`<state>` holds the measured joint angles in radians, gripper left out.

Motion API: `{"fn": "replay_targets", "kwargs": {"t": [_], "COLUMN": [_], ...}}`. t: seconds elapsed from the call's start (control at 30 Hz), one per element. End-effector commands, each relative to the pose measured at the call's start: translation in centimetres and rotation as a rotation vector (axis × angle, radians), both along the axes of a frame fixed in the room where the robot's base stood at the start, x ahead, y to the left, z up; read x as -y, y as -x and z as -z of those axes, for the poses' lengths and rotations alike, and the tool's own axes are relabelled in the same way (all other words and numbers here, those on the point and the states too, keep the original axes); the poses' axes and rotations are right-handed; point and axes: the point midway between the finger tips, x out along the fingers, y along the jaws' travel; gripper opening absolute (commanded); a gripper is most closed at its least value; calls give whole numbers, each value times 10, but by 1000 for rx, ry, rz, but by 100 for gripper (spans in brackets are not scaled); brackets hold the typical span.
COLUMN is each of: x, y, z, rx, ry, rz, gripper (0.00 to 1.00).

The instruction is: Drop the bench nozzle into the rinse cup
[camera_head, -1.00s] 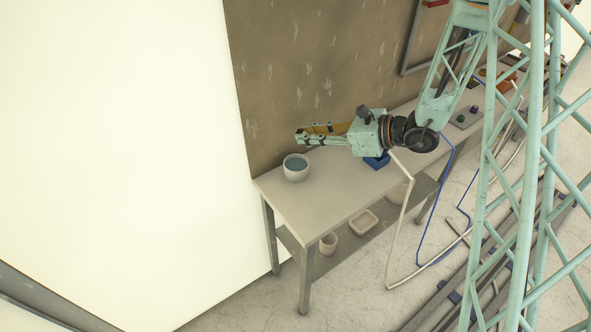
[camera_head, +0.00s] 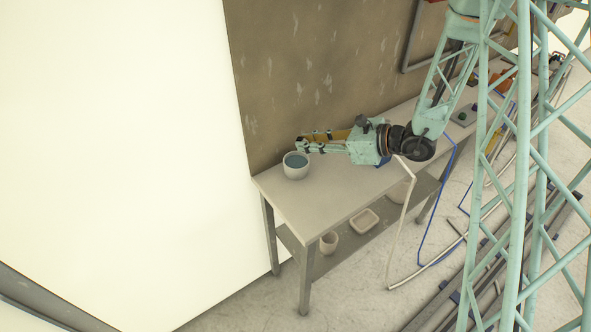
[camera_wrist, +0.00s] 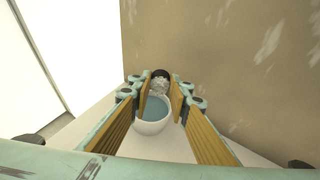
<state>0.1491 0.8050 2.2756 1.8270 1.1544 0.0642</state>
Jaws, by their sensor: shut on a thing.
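The rinse cup (camera_head: 296,172) is a pale round cup with blue liquid, upright near the left end of the bench. It also shows in the wrist view (camera_wrist: 150,127), below and between the fingers. My gripper (camera_head: 302,144) points left, with its tips just above and behind the cup's right rim in the head view. In the wrist view my gripper (camera_wrist: 162,88) is shut on the bench nozzle (camera_wrist: 160,83), a small grey piece with a dark round end at the fingertips.
The bench top (camera_head: 325,200) is clear in front of the cup. A brown wall (camera_head: 310,80) stands close behind. A blue item (camera_head: 383,164) is mostly hidden under my gripper. A pale dish (camera_head: 364,221) and small cup (camera_head: 328,242) sit on the lower shelf (camera_head: 315,260).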

Motion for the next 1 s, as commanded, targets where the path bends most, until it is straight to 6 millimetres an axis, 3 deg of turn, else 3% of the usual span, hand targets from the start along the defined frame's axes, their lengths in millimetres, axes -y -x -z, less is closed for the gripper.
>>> {"fn": "replay_targets", "kwargs": {"t": [0.2,0.63,0.67,0.8,1.0], "x": [0,0,0,0,0], "y": [0,0,0,0,0], "z": [13,15,15,15,15], "rx": [0,0,0,0,0], "ry": [0,0,0,0,0], "rz": [0,0,0,0,0], "gripper": [0,0,19,32,33]}}
